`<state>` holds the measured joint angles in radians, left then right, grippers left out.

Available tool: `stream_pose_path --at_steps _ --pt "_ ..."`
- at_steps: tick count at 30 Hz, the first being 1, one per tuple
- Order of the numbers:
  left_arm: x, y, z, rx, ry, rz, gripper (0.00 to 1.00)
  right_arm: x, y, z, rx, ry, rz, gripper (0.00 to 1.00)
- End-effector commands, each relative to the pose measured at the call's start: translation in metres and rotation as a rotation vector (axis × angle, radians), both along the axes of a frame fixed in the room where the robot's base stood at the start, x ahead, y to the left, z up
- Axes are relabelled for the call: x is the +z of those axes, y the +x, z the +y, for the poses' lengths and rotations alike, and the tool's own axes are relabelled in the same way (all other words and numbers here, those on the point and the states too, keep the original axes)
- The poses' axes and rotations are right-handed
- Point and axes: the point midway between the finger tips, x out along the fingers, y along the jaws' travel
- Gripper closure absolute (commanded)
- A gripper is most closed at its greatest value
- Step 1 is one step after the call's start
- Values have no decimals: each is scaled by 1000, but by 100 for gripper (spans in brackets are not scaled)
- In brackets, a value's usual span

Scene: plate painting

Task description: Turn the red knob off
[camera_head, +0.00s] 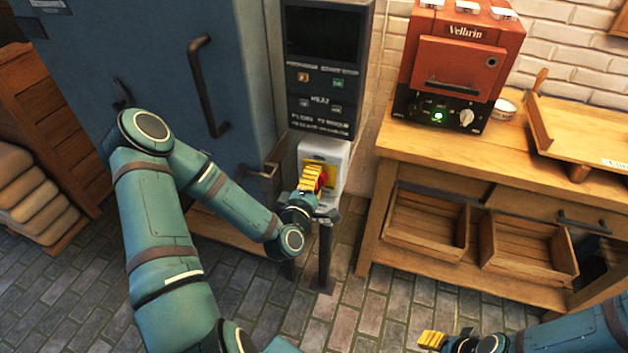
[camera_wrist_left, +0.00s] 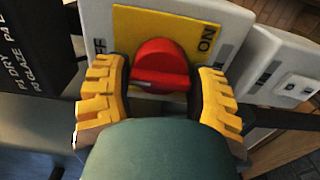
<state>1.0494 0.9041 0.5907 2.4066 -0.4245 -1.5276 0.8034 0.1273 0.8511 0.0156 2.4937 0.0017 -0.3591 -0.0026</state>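The red knob (camera_wrist_left: 161,66) sits on a yellow plate (camera_wrist_left: 135,22) on a light grey switch box (camera_head: 336,156). The plate reads OFF at the left and ON at the right in the left wrist view. The knob's raised grip lies roughly crosswise there. My left gripper (camera_wrist_left: 162,88) is open, with one yellow finger on each side of the knob and narrow dark gaps between. In the head view, the left gripper (camera_head: 312,183) partly covers the knob. My right gripper (camera_head: 447,341) is at the bottom edge, partly cut off, away from the box.
A dark control panel (camera_head: 322,75) is above the box, beside a large blue-grey kiln door (camera_head: 160,60) with a handle (camera_head: 207,88). A wooden bench (camera_head: 480,165) at right carries a red oven (camera_head: 458,60). Brick floor is clear in front.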

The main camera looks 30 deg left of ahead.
Motion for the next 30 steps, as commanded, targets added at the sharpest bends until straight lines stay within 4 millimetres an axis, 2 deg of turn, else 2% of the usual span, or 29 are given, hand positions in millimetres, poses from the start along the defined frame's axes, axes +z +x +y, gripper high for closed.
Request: stream_pose_path --at_steps 2,14,17,25,30 --pt "0 0 0 0 0 1 17 0 0 0 0 0 0 53" --pt "5 0 0 0 3 -2 17 0 0 0 0 0 0 53" --pt "16 0 1 1 5 -4 17 0 0 0 0 0 0 53" --pt "65 2 0 0 11 -20 17 0 0 0 0 0 0 53" --pt "90 3 0 -3 12 -23 17 1 0 0 0 0 0 53"
